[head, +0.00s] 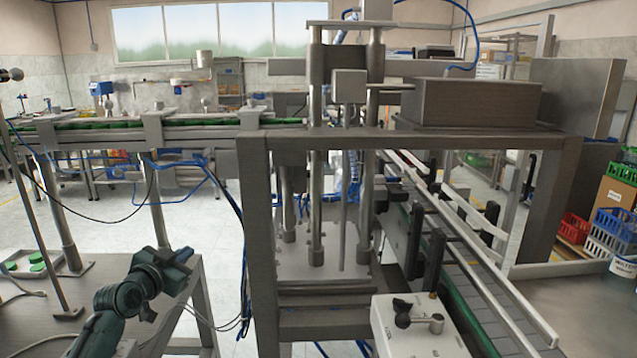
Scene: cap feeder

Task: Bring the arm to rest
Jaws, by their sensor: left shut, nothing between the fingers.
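My left arm comes in from the bottom left. Its dark green gripper (182,262) is raised over the right part of a grey table at the lower left. The fingers are shut and hold nothing. The gripper is apart from the machine frame (258,245) to its right. My right gripper is not in view.
A thin stand and a leg of the cap conveyor (95,137) rise behind. A control box (405,325) with a dark lever is at the bottom middle, beside a belt conveyor (470,275).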

